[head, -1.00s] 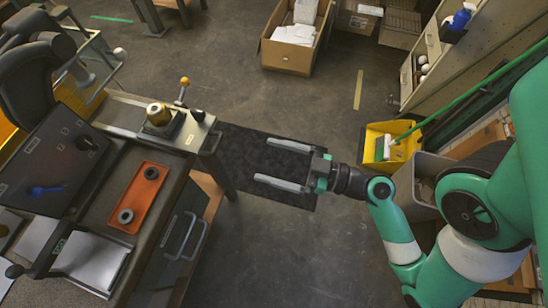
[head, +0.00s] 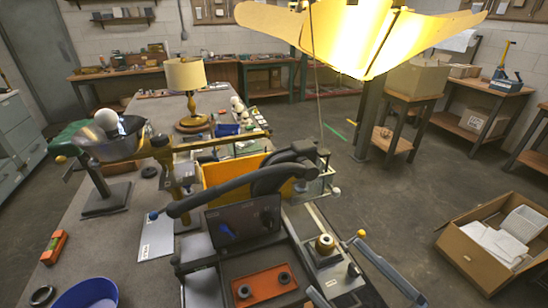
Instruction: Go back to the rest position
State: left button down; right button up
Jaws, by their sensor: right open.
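My right gripper (head: 390,272) shows only in part at the lower right of the head view, as a long grey finger slanting down to the bottom edge. It is open, with nothing seen in it. It is beside the right end of the workbench, near a lever with a yellow knob (head: 361,234). The rest of the right arm is out of the picture. My left gripper is not in view.
The bench holds an orange tray (head: 263,284) with dark rings, a black arm-like fixture (head: 230,190), a lamp with a beige shade (head: 186,74) and a blue bowl (head: 88,294). A lit shade (head: 350,35) hangs above. A cardboard box (head: 470,262) stands right; floor between is clear.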

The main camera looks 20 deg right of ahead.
jog(key=w+a+r+n+t+y+p, duration=0.1)
jog(key=a+r, duration=0.1)
jog(key=r, duration=0.8)
jog(key=w+a+r+n+t+y+p, duration=0.1)
jog(key=a+r+y+p, duration=0.15)
jog(key=r, duration=0.85)
jog(key=s+d+r+m+t+h+p, duration=0.1)
jog(key=d+r+m+t+h, duration=0.2)
jog(key=r+m+h, duration=0.35)
jog(key=d+r+m+t+h+p, duration=0.1)
jog(key=d+r+m+t+h, duration=0.2)
jog(key=r+m+h, duration=0.3)
pick_arm(q)
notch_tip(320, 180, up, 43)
jog(key=p, duration=3.7)
pick_arm(e)
notch_tip(320, 180, up, 36)
jog(key=y, duration=0.1)
pick_arm(q)
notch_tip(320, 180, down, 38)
jog(key=b, duration=3.9)
pick_arm(e)
notch_tip(320, 180, down, 38)
jog(key=shift+a+f, duration=0.2)
jog(key=shift+f, duration=0.05)
